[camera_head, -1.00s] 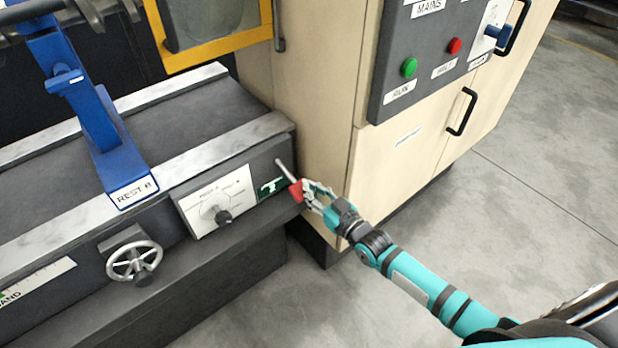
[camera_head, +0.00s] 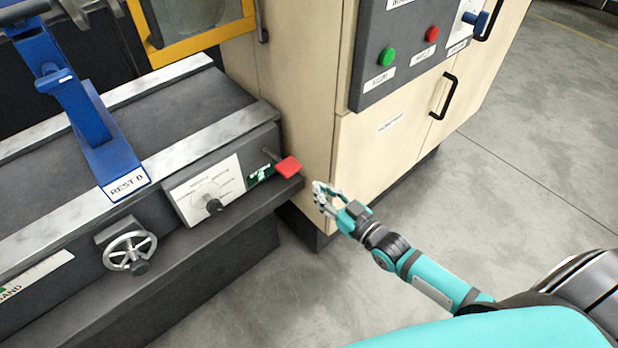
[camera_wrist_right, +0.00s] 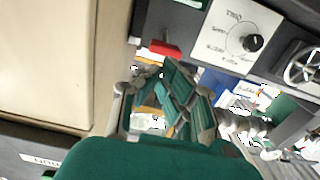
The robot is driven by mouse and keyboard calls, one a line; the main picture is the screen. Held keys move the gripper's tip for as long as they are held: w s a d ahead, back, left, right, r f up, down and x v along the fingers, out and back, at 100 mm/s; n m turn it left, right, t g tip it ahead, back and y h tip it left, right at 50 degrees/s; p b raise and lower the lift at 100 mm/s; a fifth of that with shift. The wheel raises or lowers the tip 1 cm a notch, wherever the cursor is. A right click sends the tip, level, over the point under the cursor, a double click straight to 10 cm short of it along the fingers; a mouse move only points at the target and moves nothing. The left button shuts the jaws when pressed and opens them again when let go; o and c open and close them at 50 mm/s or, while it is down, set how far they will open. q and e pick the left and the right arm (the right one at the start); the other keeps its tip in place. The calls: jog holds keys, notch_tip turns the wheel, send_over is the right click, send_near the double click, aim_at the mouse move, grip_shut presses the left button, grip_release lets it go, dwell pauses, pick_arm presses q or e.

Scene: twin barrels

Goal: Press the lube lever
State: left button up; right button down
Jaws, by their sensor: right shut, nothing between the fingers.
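The lube lever (camera_head: 288,167) is a short dark rod with a red paddle end. It sticks out from the front face of the machine bed, beside a small green label (camera_head: 260,174), and now points outward. In the right wrist view its red end (camera_wrist_right: 165,48) shows just beyond the fingers. My right gripper (camera_head: 318,192) is shut and empty, to the right of and below the red paddle, with a visible gap between them. In the wrist view the fingers (camera_wrist_right: 170,88) are together with nothing between them. My left gripper is not in view.
A white dial panel (camera_head: 205,190) with a black knob is left of the lever. A handwheel (camera_head: 130,250) sits farther left. A beige cabinet (camera_head: 300,100) with a control panel of green (camera_head: 387,56) and red buttons stands close behind my gripper. Grey floor is open to the right.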

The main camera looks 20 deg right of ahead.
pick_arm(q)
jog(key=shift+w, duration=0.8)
pick_arm(e)
jog(key=v, duration=0.2)
jog(key=shift+s+f, duration=0.1)
jog(key=shift+s, duration=0.15)
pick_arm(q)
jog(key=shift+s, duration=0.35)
